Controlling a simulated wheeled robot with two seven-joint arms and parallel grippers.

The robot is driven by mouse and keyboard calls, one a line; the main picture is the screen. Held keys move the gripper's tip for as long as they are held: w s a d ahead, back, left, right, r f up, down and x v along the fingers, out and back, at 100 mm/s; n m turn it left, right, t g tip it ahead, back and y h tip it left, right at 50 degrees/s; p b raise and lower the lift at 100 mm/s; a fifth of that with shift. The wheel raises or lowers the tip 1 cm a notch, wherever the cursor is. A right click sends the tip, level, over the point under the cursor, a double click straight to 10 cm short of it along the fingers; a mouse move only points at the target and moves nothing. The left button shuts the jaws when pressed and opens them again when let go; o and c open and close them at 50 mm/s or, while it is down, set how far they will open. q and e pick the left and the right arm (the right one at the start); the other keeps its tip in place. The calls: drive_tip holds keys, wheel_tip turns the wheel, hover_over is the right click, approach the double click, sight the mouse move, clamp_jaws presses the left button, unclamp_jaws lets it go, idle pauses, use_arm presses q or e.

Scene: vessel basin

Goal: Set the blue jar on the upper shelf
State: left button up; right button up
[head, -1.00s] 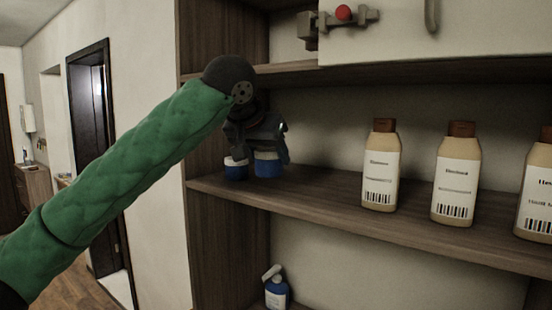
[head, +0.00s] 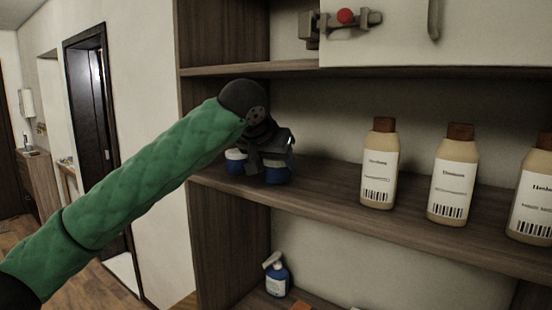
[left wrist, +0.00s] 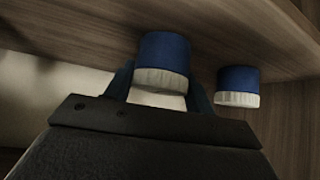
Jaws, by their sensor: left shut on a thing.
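A blue jar with a white lid (head: 279,176) is at the left end of the shelf (head: 335,195) that also bears the bottles. My left gripper (head: 270,158) comes down on it from above and is shut on it, partly hiding its top. In the left wrist view, the held jar (left wrist: 165,50) appears upside down between the fingers, its blue base at or very near the shelf board. I cannot tell whether it touches. A second blue jar with a white lid (head: 236,166) stands just left of it, apart; it also shows in the left wrist view (left wrist: 237,82). My right gripper is not in view.
Several tan bottles with brown caps (head: 379,165) stand to the right on the same shelf. Bare board lies between them and the held jar. A board (head: 290,68) runs above my gripper. A blue pump bottle (head: 277,276) stands on the level below.

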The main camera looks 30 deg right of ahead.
use_arm(q)
drive_tip(key=shift+f, duration=0.15)
drive_tip(key=o, duration=1.1)
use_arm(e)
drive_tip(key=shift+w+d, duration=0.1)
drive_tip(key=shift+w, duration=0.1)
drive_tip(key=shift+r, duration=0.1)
use_arm(q)
drive_tip(key=shift+r, duration=0.2)
drive_tip(key=shift+s+a+r+b, duration=0.15)
drive_tip(key=shift+a+r+b, duration=0.05)
drive_tip(key=shift+a+b, duration=0.1)
drive_tip(key=b+v, duration=0.3)
drive_tip(key=v, duration=0.8)
drive_tip(key=shift+b, duration=0.4)
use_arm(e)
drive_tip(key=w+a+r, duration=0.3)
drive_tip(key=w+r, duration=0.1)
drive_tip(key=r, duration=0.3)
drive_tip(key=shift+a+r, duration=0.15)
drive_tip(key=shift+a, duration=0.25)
